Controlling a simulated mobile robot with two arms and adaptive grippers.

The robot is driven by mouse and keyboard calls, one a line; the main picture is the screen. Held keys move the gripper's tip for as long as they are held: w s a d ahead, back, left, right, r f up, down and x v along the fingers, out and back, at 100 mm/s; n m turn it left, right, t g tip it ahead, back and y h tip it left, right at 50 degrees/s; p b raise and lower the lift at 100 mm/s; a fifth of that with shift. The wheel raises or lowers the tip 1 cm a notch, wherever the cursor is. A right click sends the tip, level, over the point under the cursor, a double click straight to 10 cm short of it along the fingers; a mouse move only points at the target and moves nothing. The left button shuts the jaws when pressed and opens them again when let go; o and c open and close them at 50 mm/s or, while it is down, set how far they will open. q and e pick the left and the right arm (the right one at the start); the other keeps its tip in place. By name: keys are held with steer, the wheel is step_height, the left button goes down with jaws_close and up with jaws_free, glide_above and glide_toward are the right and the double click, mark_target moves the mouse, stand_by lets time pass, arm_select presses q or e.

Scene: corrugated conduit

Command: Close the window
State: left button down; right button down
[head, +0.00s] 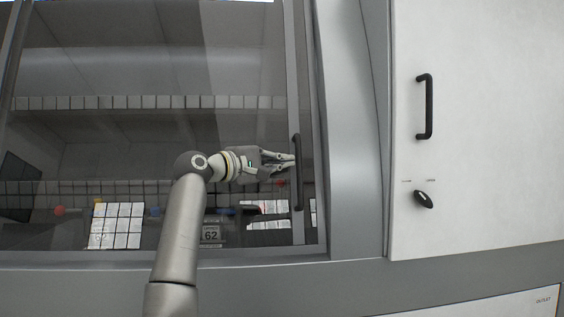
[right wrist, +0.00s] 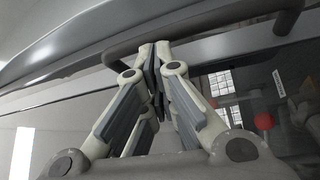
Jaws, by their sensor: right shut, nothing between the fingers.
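The window (head: 245,70) is a large glass pane in a grey frame, on the left of the head view. A dark vertical handle (head: 298,185) sits on its right frame bar. A narrow strip shows between that bar and the grey post to the right. My right gripper (head: 293,161) is shut and empty, its fingertips pointing right at the handle's left side. In the right wrist view the shut fingertips (right wrist: 155,48) are close to the dark handle bar (right wrist: 215,32); I cannot tell whether they touch. My left gripper is not in view.
A white cabinet door (head: 490,110) with a black handle (head: 424,107) and a black knob (head: 423,200) stands to the right. Behind the glass are rows of small pale blocks (head: 150,102) and a white tiled panel (head: 116,226). A grey ledge (head: 300,275) runs below.

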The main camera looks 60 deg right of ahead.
steer(key=v, duration=1.1)
steer(key=shift+w+a, duration=0.15)
